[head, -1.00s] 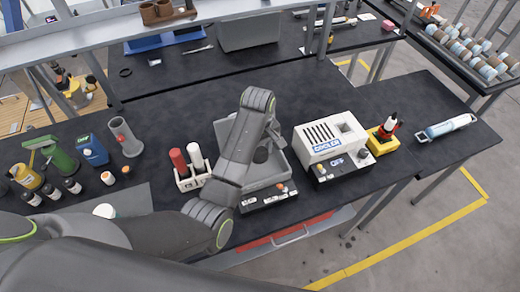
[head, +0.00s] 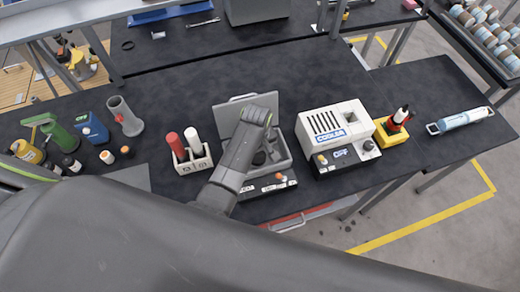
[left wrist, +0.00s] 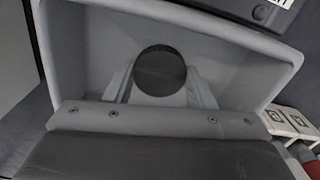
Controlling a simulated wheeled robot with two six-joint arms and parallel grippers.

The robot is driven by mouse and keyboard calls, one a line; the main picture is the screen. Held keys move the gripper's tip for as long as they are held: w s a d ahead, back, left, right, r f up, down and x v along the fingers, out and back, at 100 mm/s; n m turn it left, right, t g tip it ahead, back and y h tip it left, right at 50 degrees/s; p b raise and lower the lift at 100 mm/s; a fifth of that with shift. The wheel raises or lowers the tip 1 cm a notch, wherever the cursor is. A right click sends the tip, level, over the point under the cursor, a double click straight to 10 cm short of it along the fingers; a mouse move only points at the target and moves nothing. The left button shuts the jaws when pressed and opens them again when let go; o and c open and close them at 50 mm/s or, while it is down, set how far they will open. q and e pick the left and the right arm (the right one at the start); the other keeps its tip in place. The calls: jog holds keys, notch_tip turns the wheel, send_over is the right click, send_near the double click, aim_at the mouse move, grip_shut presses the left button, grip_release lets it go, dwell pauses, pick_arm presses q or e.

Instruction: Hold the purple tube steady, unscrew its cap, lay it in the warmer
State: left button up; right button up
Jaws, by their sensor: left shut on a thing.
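The warmer (head: 284,177) is a grey open box with its lid (head: 226,116) raised at the back. My left arm reaches over it, and my left gripper (head: 262,157) is a dark shape low inside the box, largely hidden by my wrist. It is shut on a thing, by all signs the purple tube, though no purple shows. In the left wrist view the warmer's wall (left wrist: 245,75) surrounds a dark round end (left wrist: 160,71) flanked by pale grey pieces. I cannot tell whether it touches the floor. The cap is not identifiable. My right gripper is not in view.
A white rack (head: 194,165) with a red and a white tube stands left of the warmer. A white cooler (head: 335,130) stands close on its right, then a yellow stand (head: 392,134). Bottles and a grey tilted holder (head: 125,115) are at the left. The bench behind is clear.

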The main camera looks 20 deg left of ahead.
pick_arm(q)
jog(key=shift+w, duration=0.1)
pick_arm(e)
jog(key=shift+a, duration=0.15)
pick_arm(q)
jog(key=o, duration=0.7)
jog(key=shift+s, duration=0.25)
jog(key=shift+c, duration=0.2)
jog(key=o, duration=0.4)
jog(key=shift+s+a, duration=0.1)
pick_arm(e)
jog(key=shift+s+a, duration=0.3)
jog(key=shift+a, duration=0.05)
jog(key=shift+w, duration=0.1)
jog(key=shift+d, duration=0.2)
